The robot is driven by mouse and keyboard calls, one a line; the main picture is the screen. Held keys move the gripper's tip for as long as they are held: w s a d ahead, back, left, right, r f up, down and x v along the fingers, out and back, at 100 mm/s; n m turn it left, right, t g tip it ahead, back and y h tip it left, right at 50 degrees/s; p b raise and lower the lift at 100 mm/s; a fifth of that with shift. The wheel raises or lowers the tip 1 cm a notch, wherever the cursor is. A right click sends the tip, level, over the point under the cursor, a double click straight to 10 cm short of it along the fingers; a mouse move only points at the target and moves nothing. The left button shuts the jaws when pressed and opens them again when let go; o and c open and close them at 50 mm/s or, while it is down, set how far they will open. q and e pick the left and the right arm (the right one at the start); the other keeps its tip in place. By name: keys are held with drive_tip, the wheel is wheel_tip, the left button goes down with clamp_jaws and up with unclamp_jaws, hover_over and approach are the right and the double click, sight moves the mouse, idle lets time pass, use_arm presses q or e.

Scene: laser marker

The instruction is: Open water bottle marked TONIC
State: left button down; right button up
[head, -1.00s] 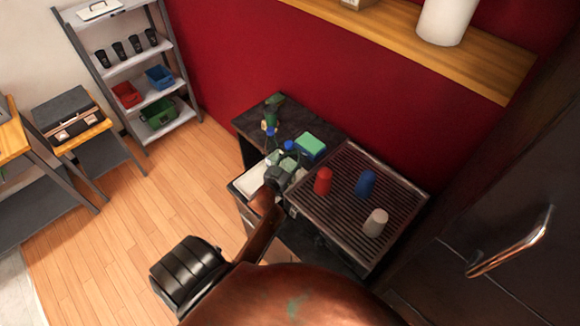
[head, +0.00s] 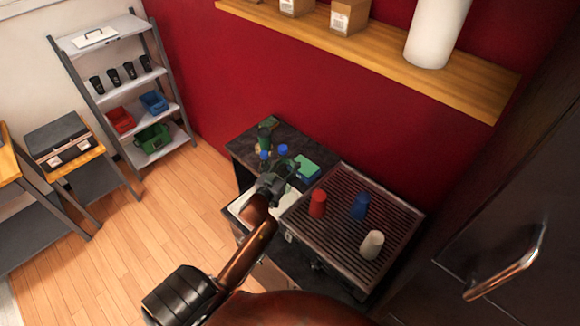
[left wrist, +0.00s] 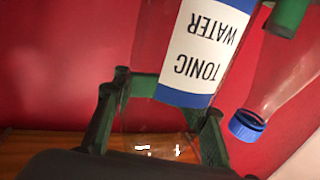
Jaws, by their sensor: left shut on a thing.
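The TONIC WATER bottle (left wrist: 195,50) is clear, with a white label edged in blue. Its label reads upside down in the left wrist view. My left gripper (left wrist: 160,118) is shut on this bottle, with green fingers on both sides of it. The bottle's lower end in that picture is hard to make out and its cap does not show there. My right gripper is not in view.
A second clear bottle with a blue cap (left wrist: 248,126) is close beside the held one. A green sponge-like block (head: 306,168) lies on the dark counter (head: 245,145).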

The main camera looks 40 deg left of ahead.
use_arm(q)
drive_tip(key=shift+r, duration=0.15)
drive_tip(key=c, duration=2.2)
unclamp_jaws()
clamp_jaws()
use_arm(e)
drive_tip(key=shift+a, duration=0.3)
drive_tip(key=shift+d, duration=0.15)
